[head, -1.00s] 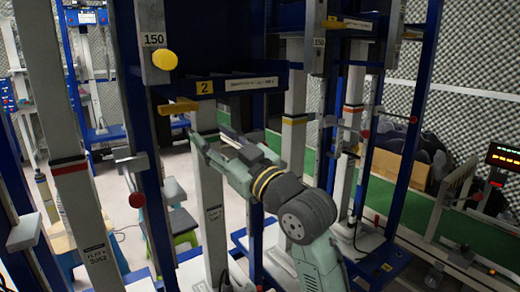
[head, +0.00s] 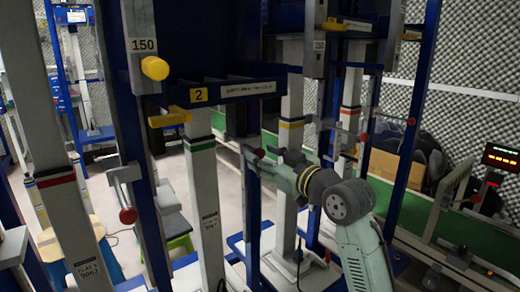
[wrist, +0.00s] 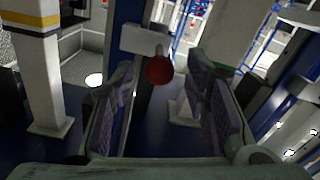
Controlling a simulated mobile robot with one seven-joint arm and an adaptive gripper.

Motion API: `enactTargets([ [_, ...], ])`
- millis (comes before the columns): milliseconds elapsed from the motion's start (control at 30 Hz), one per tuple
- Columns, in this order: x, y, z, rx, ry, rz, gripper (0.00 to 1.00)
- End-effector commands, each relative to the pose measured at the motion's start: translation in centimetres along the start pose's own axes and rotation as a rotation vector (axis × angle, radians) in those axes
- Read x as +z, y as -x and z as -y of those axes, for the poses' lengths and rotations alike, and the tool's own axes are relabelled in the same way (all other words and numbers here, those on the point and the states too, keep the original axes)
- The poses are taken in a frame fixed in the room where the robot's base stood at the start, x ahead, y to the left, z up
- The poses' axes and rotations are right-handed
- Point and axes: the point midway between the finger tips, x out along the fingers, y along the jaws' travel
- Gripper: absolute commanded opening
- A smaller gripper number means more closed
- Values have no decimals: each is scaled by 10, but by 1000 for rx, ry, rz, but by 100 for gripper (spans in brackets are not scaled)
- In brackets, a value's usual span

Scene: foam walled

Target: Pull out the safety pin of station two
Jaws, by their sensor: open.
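A red ball knob (head: 259,153) shows right at my gripper's fingertips, on the blue post to the right below the sign. In the wrist view the red knob (wrist: 159,70) sits in front of a pale bracket (wrist: 146,40), centred in the gap between my fingers. My gripper (wrist: 160,88) is open, with a finger on each side and no visible contact with the knob. In the head view my gripper (head: 270,160) points left.
Another red knob (head: 128,215) is on the left post, and more red knobs (head: 411,121) are at the right. A yellow knob (head: 155,68) and a yellow bar (head: 170,119) stick out near the sign. Upright posts (head: 207,210) stand close around my arm.

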Motion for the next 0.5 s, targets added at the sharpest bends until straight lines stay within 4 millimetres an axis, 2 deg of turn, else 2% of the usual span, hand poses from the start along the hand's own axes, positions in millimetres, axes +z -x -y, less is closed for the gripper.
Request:
enactTargets([
  [200,-1,-19,0,-1,0,0,42],
  [500,0,-21,0,1,1,0,42],
])
